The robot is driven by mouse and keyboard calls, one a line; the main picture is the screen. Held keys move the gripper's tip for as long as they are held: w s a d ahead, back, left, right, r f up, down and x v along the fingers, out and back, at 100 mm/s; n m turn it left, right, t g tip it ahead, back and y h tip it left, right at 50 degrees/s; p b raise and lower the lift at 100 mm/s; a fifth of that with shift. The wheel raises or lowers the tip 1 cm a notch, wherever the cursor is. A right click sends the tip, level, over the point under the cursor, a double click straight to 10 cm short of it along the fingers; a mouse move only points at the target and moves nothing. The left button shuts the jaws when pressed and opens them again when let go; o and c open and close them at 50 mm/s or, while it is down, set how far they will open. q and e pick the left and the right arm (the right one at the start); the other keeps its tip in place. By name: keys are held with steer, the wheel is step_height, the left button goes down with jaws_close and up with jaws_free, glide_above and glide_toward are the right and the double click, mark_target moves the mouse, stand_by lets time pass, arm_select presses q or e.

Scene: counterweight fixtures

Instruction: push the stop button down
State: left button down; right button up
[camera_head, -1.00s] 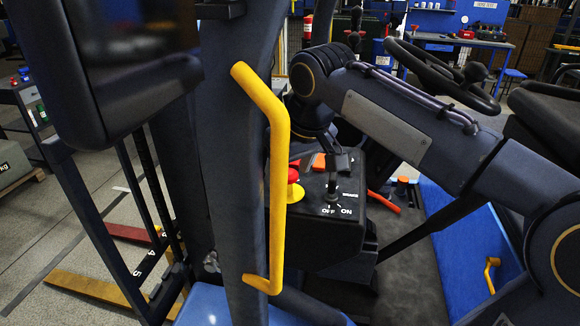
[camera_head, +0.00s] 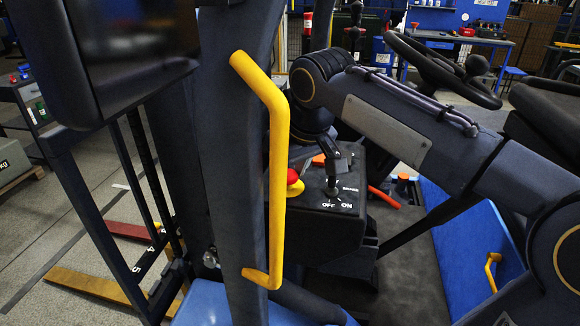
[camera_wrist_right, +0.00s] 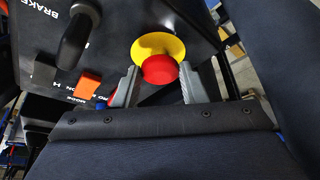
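The stop button is a red mushroom cap (camera_wrist_right: 160,69) on a yellow round base (camera_wrist_right: 155,46), on a black control panel (camera_wrist_right: 110,50). In the head view the stop button (camera_head: 295,187) is partly hidden behind a yellow handrail. In the right wrist view my right gripper (camera_wrist_right: 160,73) is open, with one grey finger on each side of the cap. I cannot tell whether the fingers touch it or how far down the cap is. The right gripper is hidden in the head view. My left gripper is in neither view.
The yellow handrail (camera_head: 277,170) on a dark post (camera_head: 228,150) stands in front of the panel. A black lever (camera_wrist_right: 76,42) and an orange switch (camera_wrist_right: 88,84) are beside the button. A steering wheel (camera_head: 440,70) is behind.

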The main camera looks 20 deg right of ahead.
steer(key=o, duration=0.4)
steer(key=shift+f, duration=0.2)
steer(key=shift+o, duration=0.2)
steer(key=shift+r, duration=0.1)
steer(key=p+v, duration=0.1)
steer(key=v, duration=0.6)
steer(key=shift+r, duration=0.35)
